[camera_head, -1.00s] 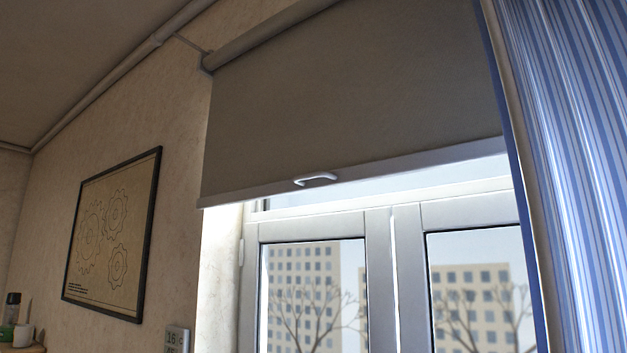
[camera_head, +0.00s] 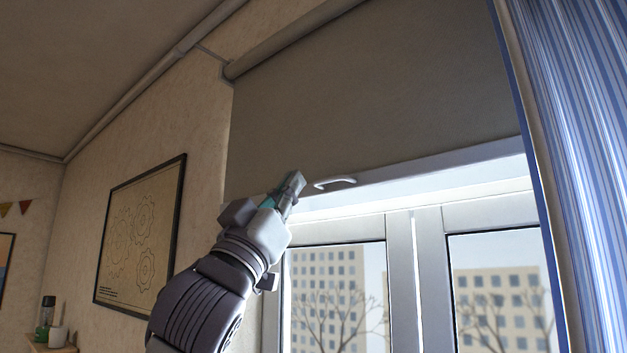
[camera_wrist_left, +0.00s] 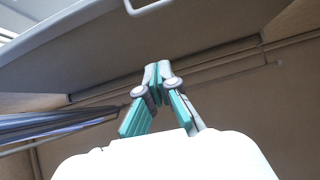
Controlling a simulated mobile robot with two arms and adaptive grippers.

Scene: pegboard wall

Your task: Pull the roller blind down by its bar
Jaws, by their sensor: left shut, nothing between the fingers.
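The grey roller blind (camera_head: 375,95) hangs over the upper part of the window. Its pale bottom bar (camera_head: 430,176) carries a small white pull handle (camera_head: 335,183). My left gripper (camera_head: 296,182) is raised just left of the handle, in front of the bar's left part in the head view, and is shut and empty. In the left wrist view the shut fingertips (camera_wrist_left: 157,68) point up, and the handle (camera_wrist_left: 148,6) shows apart from them at the top edge, on the blind's bar (camera_wrist_left: 75,42). My right gripper is not in view.
A blue striped curtain (camera_head: 585,150) hangs at the right of the window. The window frame (camera_head: 404,265) stands below the blind.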

